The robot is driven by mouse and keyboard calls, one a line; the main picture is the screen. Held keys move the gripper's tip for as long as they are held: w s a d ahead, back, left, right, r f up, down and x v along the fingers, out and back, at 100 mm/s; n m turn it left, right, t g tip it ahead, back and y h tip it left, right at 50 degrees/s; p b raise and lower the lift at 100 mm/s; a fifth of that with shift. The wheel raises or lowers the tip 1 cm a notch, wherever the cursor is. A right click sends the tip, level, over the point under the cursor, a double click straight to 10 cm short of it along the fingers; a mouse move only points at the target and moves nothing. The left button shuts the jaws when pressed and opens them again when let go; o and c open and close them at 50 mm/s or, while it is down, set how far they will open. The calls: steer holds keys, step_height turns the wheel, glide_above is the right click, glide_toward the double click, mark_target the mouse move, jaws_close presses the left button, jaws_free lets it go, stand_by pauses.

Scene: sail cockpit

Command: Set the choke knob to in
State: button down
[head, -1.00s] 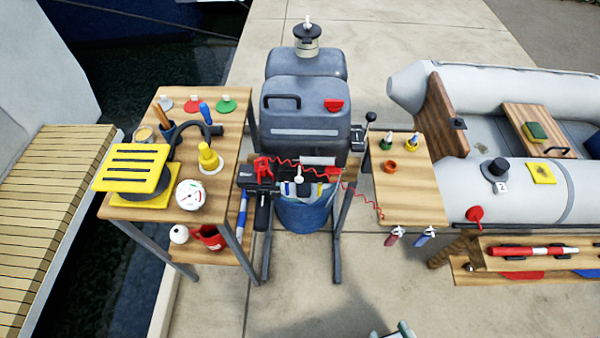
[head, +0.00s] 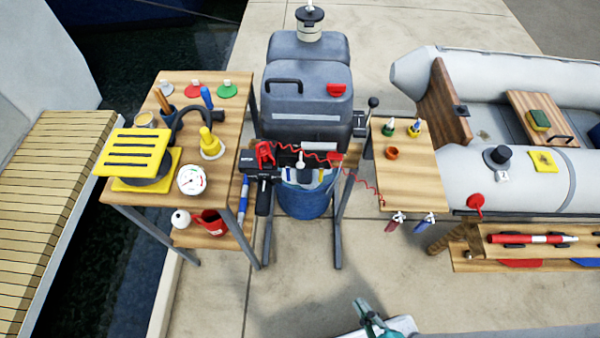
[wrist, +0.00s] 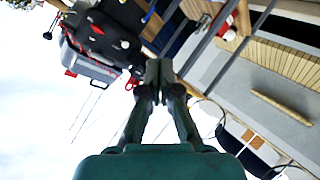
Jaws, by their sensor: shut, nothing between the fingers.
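The grey outboard motor (head: 308,105) stands on a stand in the middle of the head view. Its front (head: 318,147) carries a red clip, a coiled red cord and a small pale knob (head: 300,160). I cannot tell for sure whether this is the choke knob, or whether it is in or out. My teal gripper (head: 364,306) is at the bottom of the head view, well short of the motor. In the wrist view my gripper (wrist: 160,72) has its fingers together and empty. The dark motor front shows upside down at upper left, apart from the fingers.
A wooden table (head: 225,140) with a gauge and a yellow-topped pump stands left. A small wooden table (head: 415,190) stands right of the motor, with a grey inflatable boat (head: 530,200) beyond. A blue bucket (head: 305,200) sits under the motor. The floor in front is clear.

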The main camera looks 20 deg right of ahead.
steer(key=w+f+n, duration=0.5)
steer(key=n, duration=0.1)
steer(key=n+t+h, duration=0.4)
steer(key=n+h, duration=0.3)
steer(key=n, duration=1)
glide_toward(301, 166)
steer(key=x, duration=0.7)
steer(key=shift+w+f, duration=0.15)
steer(key=shift+w, duration=0.1)
